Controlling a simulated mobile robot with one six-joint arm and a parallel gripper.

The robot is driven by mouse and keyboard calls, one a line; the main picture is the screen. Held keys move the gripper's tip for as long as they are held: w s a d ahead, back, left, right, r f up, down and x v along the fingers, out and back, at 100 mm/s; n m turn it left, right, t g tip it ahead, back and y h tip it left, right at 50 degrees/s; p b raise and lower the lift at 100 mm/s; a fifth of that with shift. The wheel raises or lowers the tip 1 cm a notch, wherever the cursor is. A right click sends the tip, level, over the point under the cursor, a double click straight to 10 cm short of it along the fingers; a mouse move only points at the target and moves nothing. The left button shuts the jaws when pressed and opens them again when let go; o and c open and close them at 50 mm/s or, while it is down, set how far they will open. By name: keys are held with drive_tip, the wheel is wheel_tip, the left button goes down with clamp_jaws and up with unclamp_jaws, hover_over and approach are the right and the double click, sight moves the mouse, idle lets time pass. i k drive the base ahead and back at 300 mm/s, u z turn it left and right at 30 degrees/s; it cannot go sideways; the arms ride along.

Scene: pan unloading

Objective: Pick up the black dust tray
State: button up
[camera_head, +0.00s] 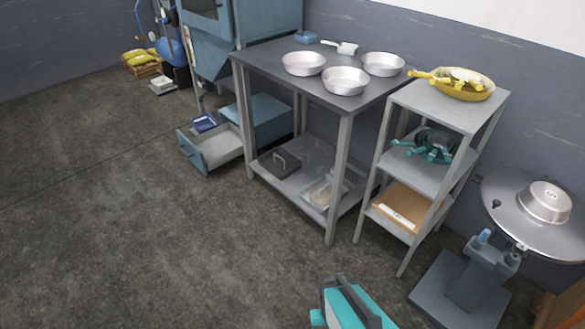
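A flat black tray with a raised handle (279,162) sits on the lower shelf of the grey metal table, toward its left end. It looks like the black dust tray. It lies under the tabletop, between the table legs, and its front is open to the floor side. No gripper fingers show in the head view. A teal and black part (350,306) is cut off at the bottom edge; I cannot tell whether it belongs to my arm.
The table (322,91) carries three round pans. A shelf rack (446,101) and a round metal stand (540,230) are to its right. An open blue-grey drawer (218,149) juts out to the left. The floor in front is clear.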

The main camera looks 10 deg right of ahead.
sight(279, 162)
drive_tip(key=z, duration=0.05)
drive_tip(key=k, duration=0.45)
drive_tip(key=u, duration=0.3)
drive_tip(key=i, duration=1.55)
drive_tip(key=u, duration=0.85)
drive_tip(key=i, duration=0.7)
drive_tip(key=u, duration=0.2)
